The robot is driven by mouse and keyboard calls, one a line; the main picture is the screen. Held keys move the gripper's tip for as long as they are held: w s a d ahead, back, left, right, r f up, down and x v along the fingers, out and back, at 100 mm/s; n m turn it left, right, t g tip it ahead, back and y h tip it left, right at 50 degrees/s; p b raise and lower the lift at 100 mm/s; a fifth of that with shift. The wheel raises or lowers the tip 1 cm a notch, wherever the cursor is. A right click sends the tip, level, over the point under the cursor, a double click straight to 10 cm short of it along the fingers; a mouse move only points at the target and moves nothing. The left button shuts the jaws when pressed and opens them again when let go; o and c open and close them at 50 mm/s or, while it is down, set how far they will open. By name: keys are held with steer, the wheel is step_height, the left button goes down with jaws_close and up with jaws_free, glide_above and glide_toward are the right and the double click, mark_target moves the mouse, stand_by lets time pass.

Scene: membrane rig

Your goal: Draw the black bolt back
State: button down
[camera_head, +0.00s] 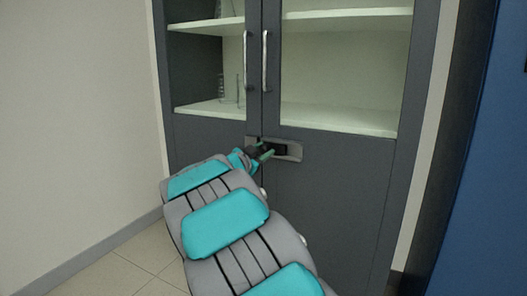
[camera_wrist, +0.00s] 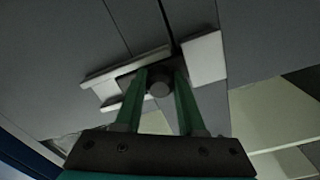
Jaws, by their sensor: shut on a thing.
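The black bolt (camera_head: 279,149) is mounted across the meeting edge of two grey cabinet doors, below the glass panes. In the wrist view its round dark knob (camera_wrist: 159,88) sits between the green fingers of my gripper (camera_wrist: 160,82), in front of a pale mounting plate (camera_wrist: 125,74). A second pale plate (camera_wrist: 205,58) is on the other side of the door seam. My gripper is shut on the knob; it also shows in the head view (camera_head: 266,155). My arm hides part of the bolt in the head view.
The grey cabinet (camera_head: 340,190) has two upright door handles (camera_head: 264,60) above the bolt. Glassware (camera_head: 240,90) stands on the shelves behind the left glass. A blue panel (camera_head: 480,170) is at the right, and a pale wall (camera_head: 75,110) at the left.

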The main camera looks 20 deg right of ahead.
mark_target(284, 149)
steer(key=shift+s+d+b, duration=0.25)
steer(key=shift+s+d, duration=0.5)
steer(key=shift+s, duration=0.2)
steer(key=shift+s+d+b, duration=0.25)
steer(key=shift+s+d, duration=0.45)
steer(key=shift+s, duration=0.25)
steer(key=c, duration=0.5)
jaws_free()
steer(key=shift+d, duration=0.15)
steer(key=shift+s+a, duration=0.15)
steer(key=shift+a, duration=0.15)
steer(key=v, duration=0.7)
steer(key=shift+s, duration=0.1)
